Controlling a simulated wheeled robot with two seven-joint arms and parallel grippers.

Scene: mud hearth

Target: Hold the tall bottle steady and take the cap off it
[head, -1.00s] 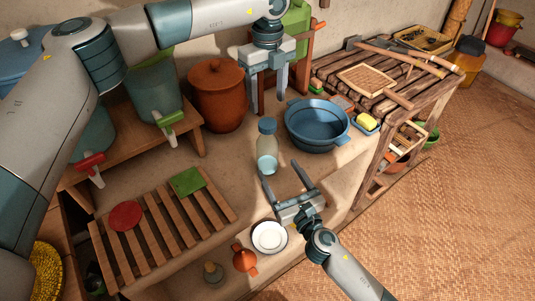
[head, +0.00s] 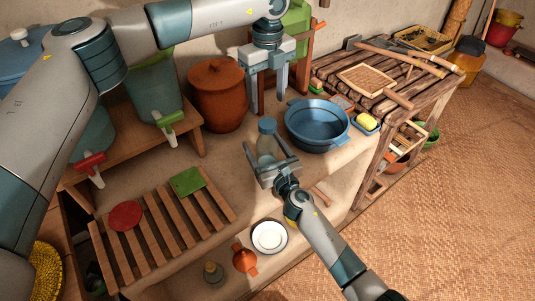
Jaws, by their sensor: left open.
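The tall bottle (head: 266,143) is clear with a blue cap (head: 267,125) on top. It stands upright on the earthen ledge, left of the blue basin. My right gripper (head: 262,143) reaches in from the front with its fingers apart on either side of the bottle body, and the lower body is partly hidden behind it. I cannot see the fingers pressing on the bottle. My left gripper (head: 268,92) points down, open and empty, above and behind the cap, in front of the wall.
The blue basin (head: 317,125) stands close on the right. A clay pot (head: 217,94) is behind left. A slatted rack (head: 157,233) lies left. A white plate (head: 269,237) and an orange vessel (head: 244,258) sit in front. Bare ledge lies left of the bottle.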

